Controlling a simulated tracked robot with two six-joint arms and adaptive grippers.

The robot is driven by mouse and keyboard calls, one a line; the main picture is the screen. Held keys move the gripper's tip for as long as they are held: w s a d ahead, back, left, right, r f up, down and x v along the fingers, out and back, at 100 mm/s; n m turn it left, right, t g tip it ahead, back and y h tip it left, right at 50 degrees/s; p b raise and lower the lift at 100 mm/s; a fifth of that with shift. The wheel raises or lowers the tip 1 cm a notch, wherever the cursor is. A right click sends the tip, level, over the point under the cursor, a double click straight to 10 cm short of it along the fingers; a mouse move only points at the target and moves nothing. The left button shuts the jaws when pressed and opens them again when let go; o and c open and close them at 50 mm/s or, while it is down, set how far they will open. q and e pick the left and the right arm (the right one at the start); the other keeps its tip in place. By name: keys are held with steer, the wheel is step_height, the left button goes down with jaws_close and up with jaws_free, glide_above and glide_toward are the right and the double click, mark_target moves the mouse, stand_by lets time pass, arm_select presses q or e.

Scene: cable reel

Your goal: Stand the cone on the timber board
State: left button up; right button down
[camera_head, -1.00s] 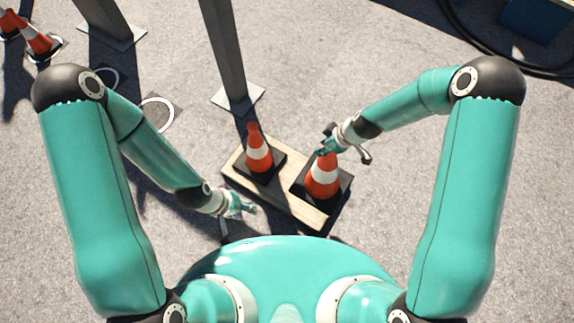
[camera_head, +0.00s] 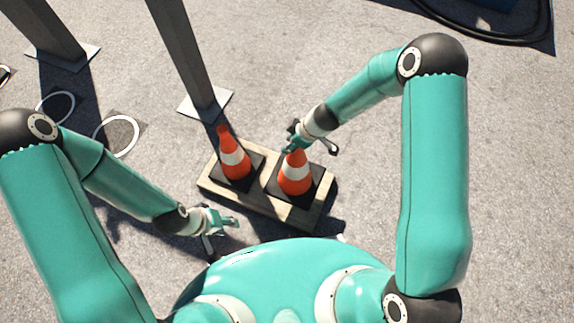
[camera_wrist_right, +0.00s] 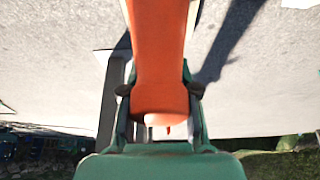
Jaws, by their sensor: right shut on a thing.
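An orange-and-white cone (camera_head: 296,178) with a black square base is upright over the right part of the timber board (camera_head: 302,221). Its base appears to lie within the board's outline; I cannot tell whether it touches the wood. My right gripper (camera_head: 294,146) is shut on its top. In the right wrist view the orange cone (camera_wrist_right: 160,60) runs between my fingers. A second, similar cone (camera_head: 235,163) stands on the board's left part. My left gripper (camera_head: 230,222) is below the board's left end, apart from both cones; its finger opening is unclear.
A grey post (camera_head: 190,60) on a square plate stands just behind the board, with another post (camera_head: 50,35) farther left. Flat black bases with white rings (camera_head: 118,134) lie left of the board. Black cable (camera_head: 520,38) lies at the upper right. The ground right of the board is clear.

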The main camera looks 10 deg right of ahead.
mark_target(290, 160)
step_height(290, 160, down, 11)
steer(key=b, duration=0.9)
steer(key=shift+f, duration=0.15)
steer(key=c, duration=0.9)
jaws_free()
steer(key=shift+o, duration=0.2)
